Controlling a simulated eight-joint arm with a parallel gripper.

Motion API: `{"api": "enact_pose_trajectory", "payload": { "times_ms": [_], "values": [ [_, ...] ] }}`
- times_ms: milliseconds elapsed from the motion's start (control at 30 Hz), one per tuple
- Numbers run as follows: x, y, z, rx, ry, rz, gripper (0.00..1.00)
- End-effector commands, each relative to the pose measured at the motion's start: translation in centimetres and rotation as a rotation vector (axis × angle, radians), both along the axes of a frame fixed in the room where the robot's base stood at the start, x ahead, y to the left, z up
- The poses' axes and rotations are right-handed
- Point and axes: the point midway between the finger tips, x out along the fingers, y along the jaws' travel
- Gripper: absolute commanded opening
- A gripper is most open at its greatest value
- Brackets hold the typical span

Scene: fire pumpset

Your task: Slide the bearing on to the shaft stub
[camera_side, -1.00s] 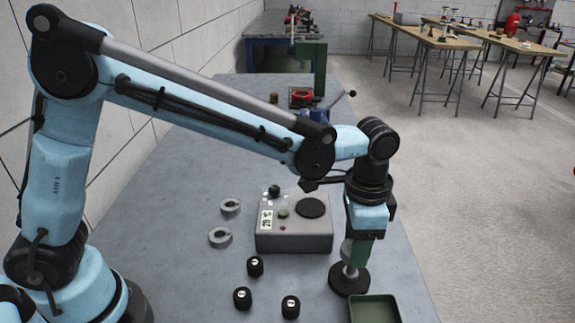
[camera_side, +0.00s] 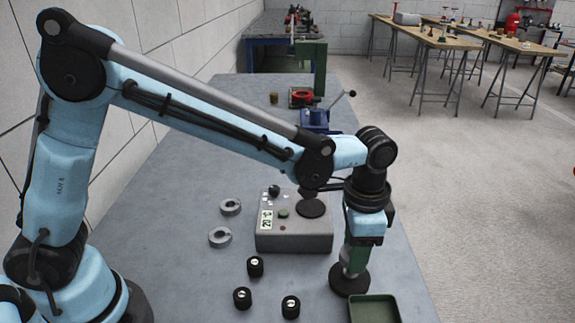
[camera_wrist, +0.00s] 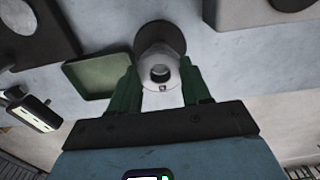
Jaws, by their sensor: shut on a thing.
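My gripper (camera_side: 357,258) has green fingers and points down over the round dark base (camera_side: 349,283) of the shaft stub, at the right side of the bench. It is shut on the bearing, a pale grey ring (camera_wrist: 161,76) between the fingers (camera_wrist: 160,92) in the wrist view. The dark base (camera_wrist: 160,37) shows just beyond the ring there. In the side view the bearing is low, close above the base, and the fingers largely cover it. The stub itself is mostly hidden, so how far the bearing is around it cannot be told.
A green tray (camera_side: 374,309) stands just in front of the base. A grey box with a dark disc (camera_side: 294,232) is to the left. Two grey rings (camera_side: 230,207) (camera_side: 220,237) and several black knobbed pieces (camera_side: 255,266) lie farther left. A blue vise (camera_side: 316,119) is behind.

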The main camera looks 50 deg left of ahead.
Motion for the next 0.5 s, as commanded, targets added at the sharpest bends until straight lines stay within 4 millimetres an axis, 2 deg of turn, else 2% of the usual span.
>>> {"api": "enact_pose_trajectory", "payload": {
  "times_ms": [500],
  "values": [
    [0.01,-0.01,-0.95,0.000,0.000,0.000,0.09]
  ]
}}
